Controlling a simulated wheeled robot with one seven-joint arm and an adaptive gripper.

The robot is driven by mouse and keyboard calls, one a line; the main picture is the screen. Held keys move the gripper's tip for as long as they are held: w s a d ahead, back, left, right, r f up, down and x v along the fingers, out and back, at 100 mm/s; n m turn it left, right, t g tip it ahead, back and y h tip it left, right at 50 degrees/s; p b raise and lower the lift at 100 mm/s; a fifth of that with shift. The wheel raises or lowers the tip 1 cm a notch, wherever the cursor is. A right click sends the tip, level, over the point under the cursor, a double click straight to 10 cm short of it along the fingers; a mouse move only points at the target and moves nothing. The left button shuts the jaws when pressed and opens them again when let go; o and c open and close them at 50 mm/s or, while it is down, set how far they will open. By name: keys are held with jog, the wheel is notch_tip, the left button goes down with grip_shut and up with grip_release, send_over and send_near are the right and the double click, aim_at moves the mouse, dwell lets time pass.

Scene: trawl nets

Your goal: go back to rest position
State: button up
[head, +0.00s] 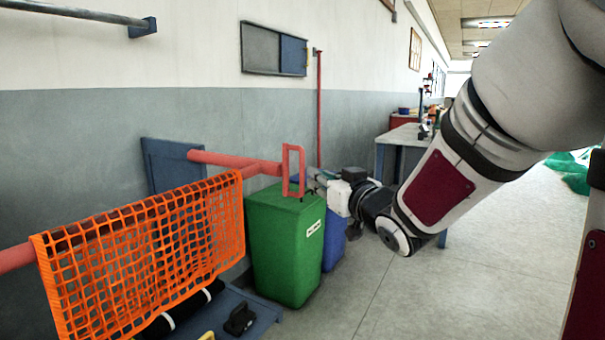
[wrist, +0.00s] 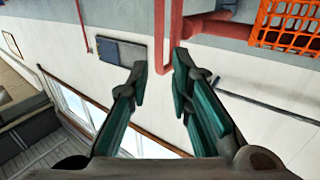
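My gripper (head: 314,181) is at the end of my outstretched arm, just right of a red upright loop handle (head: 293,170) in the head view. In the wrist view the two green-padded fingers (wrist: 160,75) stand apart with nothing clamped between them. The red handle (wrist: 160,35) shows just beyond the fingertips, partly behind the right finger. I cannot tell whether a finger touches it. The handle sits at the end of a red horizontal bar (head: 225,161) on the wall side.
An orange net (head: 150,255) hangs over the red bar at left and also shows in the wrist view (wrist: 290,25). A green bin (head: 283,245) and a blue bin (head: 334,240) stand below the gripper. A workbench (head: 400,135) is behind. Open floor (head: 470,280) lies to the right.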

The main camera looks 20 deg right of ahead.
jog(key=shift+s, duration=0.85)
jog(key=s+a+f+m+g+h, duration=0.1)
jog(key=s+f+g, duration=0.4)
jog(key=s, duration=0.3)
jog(key=s+a+f+m+g+h, duration=0.1)
jog(key=s+a+f+g+h, duration=0.1)
jog(key=s+f+g, duration=0.45)
jog(key=s+a+f+n+g+y, duration=0.1)
jog(key=s+a+g, duration=0.25)
jog(key=s, duration=0.85)
jog(key=s+a+g+y, duration=0.1)
jog(key=s+a+g, duration=0.25)
jog(key=s, duration=0.85)
notch_tip(320, 180, up, 26)
jog(key=t+p, duration=0.4)
jog(key=p, duration=2)
jog(key=shift+a+t+p, duration=0.15)
jog(key=shift+t+p, duration=0.2)
jog(key=shift+p, duration=0.05)
